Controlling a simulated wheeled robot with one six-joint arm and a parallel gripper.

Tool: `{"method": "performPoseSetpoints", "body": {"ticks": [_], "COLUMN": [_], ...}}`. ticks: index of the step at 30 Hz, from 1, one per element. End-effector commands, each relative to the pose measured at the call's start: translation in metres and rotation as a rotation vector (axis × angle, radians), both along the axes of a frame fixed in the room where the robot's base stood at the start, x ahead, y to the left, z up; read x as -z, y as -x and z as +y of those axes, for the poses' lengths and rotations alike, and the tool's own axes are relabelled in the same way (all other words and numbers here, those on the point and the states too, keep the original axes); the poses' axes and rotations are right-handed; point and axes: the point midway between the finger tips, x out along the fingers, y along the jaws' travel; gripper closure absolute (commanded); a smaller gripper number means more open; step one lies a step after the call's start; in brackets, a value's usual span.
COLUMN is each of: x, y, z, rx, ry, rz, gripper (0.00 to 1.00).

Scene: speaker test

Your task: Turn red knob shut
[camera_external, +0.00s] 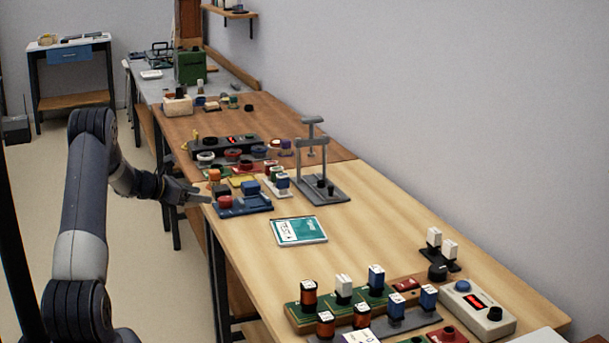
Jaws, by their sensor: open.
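A small red knob-like part (225,202) sits on a blue base (258,204) at the left edge of the light wooden bench. My gripper (204,197) reaches in from the left at bench height, just left of the red part. The jaws are open and look empty, though the fingers are small and partly dark here. A small gap seems to lie between fingertips and red part; contact cannot be told for sure.
A blue block stands on the blue base beside the red part. A grey press stand (312,165) rises behind it. A teal-and-white booklet (298,231) lies in front. Several coils and blocks crowd the bench's near end; the bench middle is clear.

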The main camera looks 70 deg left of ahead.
Motion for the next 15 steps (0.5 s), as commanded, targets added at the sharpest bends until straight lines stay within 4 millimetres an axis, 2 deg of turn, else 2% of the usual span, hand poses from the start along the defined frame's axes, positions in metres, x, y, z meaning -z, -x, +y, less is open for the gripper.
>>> {"method": "performPoseSetpoints", "body": {"ticks": [9, 15], "x": [0.023, 0.033], "y": [-0.055, -0.078], "z": [0.012, 0.018], "rx": [0.004, 0.002], "ry": [0.001, 0.002], "rz": [-0.001, -0.002], "gripper": [0.41, 0.41]}}
